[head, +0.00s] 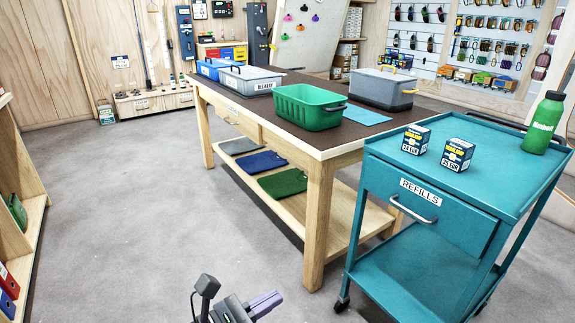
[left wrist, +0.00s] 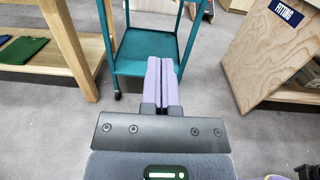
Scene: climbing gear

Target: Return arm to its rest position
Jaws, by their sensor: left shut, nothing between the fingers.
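My left gripper (head: 264,303) shows at the bottom of the head view, low over the grey floor and in front of the wooden table. In the left wrist view its two purple fingers (left wrist: 162,72) are pressed together with nothing between them. The fingers point toward the lower shelf of the teal cart (left wrist: 146,52) and are apart from it. My right gripper is not in view.
The teal cart (head: 425,273) stands at the right with two small boxes and a green bottle (head: 543,124) on top. The wooden table (head: 318,212) holds several bins. Open floor (head: 130,215) lies to the left. A wooden panel (left wrist: 275,55) leans at the right in the wrist view.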

